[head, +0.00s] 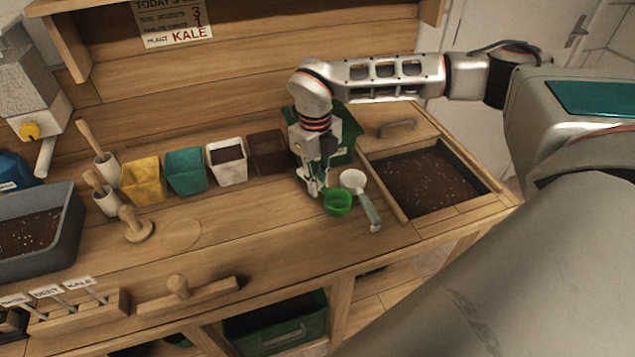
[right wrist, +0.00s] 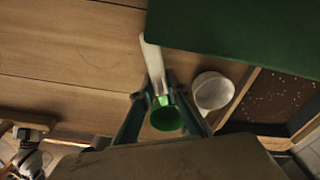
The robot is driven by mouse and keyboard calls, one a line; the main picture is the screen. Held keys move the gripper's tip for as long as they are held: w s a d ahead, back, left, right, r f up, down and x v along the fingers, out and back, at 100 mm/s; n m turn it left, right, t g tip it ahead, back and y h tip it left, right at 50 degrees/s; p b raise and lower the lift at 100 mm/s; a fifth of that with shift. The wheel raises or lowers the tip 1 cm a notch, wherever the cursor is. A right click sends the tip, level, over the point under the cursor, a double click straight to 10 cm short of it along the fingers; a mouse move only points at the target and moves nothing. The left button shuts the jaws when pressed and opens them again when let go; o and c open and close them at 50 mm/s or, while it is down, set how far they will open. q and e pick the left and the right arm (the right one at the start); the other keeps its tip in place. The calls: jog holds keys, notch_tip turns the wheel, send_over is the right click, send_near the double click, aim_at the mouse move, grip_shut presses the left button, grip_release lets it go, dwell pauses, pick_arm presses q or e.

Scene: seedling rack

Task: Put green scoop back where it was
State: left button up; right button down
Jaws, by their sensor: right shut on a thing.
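The green scoop (head: 338,203) is at the right part of the wooden bench in the head view. It also shows in the right wrist view (right wrist: 166,118), its bowl between the fingers and a pale handle reaching up past them. My right gripper (head: 316,190) is shut on the green scoop, and in the right wrist view its fingers (right wrist: 160,100) close at the scoop's neck. Whether the scoop touches the bench is hard to tell. A white scoop (head: 353,181) with a grey-green handle lies just right of it.
A soil bin (head: 396,205) is sunk in the bench at right. A green crate (head: 347,145) stands behind my right gripper. Yellow (head: 143,181), teal (head: 186,173), white (head: 227,166) and brown (head: 268,153) pots stand in a row to the left. The bench front between them is mostly clear.

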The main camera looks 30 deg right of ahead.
jog(key=shift+w+f, duration=0.1)
jog(key=shift+f, duration=0.3)
jog(key=shift+f, duration=0.15)
jog(key=c, duration=2)
grip_release()
jog(key=r, duration=1.2)
jog(key=shift+w+r+b, duration=0.15)
jog(key=shift+w+b, duration=0.05)
jog(key=shift+b, duration=0.1)
